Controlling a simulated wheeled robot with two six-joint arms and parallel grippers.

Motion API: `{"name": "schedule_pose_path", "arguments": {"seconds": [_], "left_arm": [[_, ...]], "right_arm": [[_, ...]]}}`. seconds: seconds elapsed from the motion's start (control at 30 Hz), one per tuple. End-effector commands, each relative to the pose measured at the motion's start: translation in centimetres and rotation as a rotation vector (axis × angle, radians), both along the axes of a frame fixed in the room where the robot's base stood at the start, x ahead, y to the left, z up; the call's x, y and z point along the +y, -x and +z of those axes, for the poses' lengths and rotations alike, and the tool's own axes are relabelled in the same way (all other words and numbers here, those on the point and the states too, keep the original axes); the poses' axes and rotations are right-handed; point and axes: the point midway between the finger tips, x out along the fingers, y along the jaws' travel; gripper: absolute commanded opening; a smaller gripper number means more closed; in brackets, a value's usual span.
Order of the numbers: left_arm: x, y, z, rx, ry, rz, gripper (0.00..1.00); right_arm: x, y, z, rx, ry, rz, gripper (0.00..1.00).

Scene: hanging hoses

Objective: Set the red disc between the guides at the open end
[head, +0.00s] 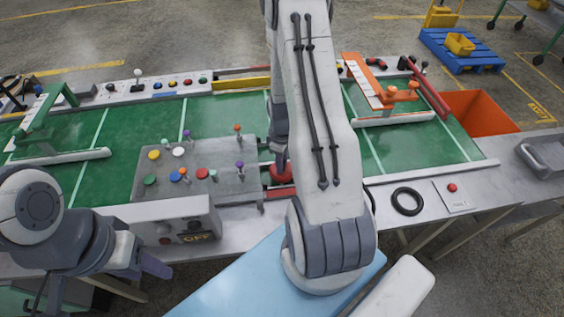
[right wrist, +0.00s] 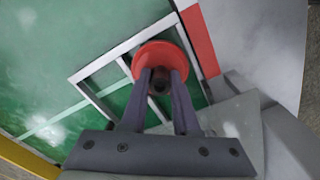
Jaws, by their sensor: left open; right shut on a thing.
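The red disc (head: 280,177) has a dark knob and shows near the front edge of the green board, partly behind my right arm. My right gripper (right wrist: 161,76) is shut on the disc's knob. In the right wrist view the disc (right wrist: 152,52) overlaps a frame of pale grey guide bars (right wrist: 122,48) on the green surface. I cannot tell whether the disc touches the surface or hangs just above it. My right arm hides most of this area in the head view. My left gripper (head: 150,263) is open and empty in front of the grey control box.
A grey panel (head: 215,160) with coloured knobs and levers stands left of the disc. A red strip (right wrist: 197,38) lies beside the guides. A black ring (head: 407,201) and a red button (head: 452,187) are on the front ledge. An orange bin (head: 480,112) stands at the right.

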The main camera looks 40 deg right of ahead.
Motion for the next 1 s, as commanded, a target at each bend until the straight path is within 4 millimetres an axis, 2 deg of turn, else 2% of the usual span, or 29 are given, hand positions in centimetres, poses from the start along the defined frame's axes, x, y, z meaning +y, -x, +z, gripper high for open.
{"name": "schedule_pose_path", "arguments": {"seconds": [0.27,1.0], "left_arm": [[0.0,0.0,-0.1,0.0,0.0,0.0,0.5],[0.0,0.0,-1.4,0.0,0.0,0.0,0.5]], "right_arm": [[0.0,0.0,-0.1,0.0,0.0,0.0,0.0],[0.0,0.0,-1.9,0.0,0.0,0.0,0.0]]}}
